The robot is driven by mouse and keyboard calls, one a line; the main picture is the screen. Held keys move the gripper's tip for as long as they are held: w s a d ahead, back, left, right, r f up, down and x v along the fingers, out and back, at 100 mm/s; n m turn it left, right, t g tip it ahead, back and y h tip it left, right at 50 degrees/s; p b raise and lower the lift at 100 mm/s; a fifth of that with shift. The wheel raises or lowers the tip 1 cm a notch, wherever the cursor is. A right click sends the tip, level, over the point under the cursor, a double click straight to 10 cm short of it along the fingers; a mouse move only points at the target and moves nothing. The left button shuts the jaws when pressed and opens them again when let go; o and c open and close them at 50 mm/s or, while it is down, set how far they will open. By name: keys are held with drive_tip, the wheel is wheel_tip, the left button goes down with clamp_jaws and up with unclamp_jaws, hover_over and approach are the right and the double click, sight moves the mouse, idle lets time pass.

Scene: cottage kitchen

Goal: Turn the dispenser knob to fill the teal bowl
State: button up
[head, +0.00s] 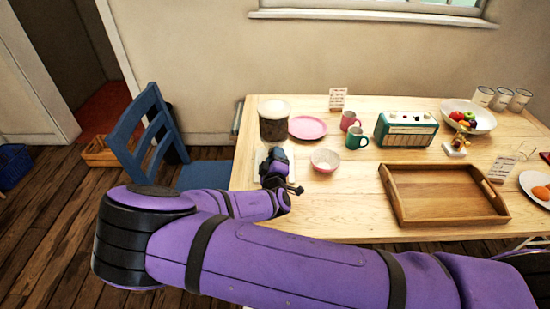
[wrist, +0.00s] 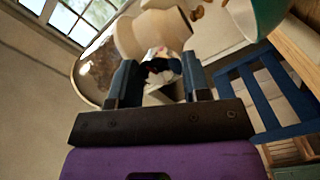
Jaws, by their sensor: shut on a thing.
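The dispenser (head: 273,128) stands at the left end of the table, with a clear hopper of dark brown contents and a pale lid. In the wrist view its hopper (wrist: 97,68) is at the left and its cream body (wrist: 150,34) is beyond the fingers. My gripper (head: 287,183) is in front of the dispenser, its fingers (wrist: 160,82) shut on the dispenser knob (wrist: 158,68), which is partly hidden between them. A teal curved surface (wrist: 268,12), apparently the teal bowl, shows at the upper right of the wrist view. My gripper and arm seem to hide that bowl in the head view.
A pink-and-white bowl (head: 325,161) is just right of my gripper. A pink plate (head: 307,127), a pink mug (head: 349,120), a teal mug (head: 356,138) and a teal radio (head: 405,129) stand behind. A wooden tray (head: 442,222) lies right; a blue chair (head: 150,130) stands left.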

drive_tip(key=shift+a+f+m, duration=0.1)
drive_tip(key=shift+m, duration=1.8)
drive_tip(key=shift+a+f+m, duration=0.1)
drive_tip(key=shift+m, duration=1.8)
drive_tip(key=o, duration=0.9)
drive_tip(key=shift+r, duration=0.1)
drive_tip(key=shift+m, duration=0.3)
drive_tip(key=s, duration=1.1)
drive_tip(key=shift+a, duration=0.1)
drive_tip(key=shift+w, duration=0.1)
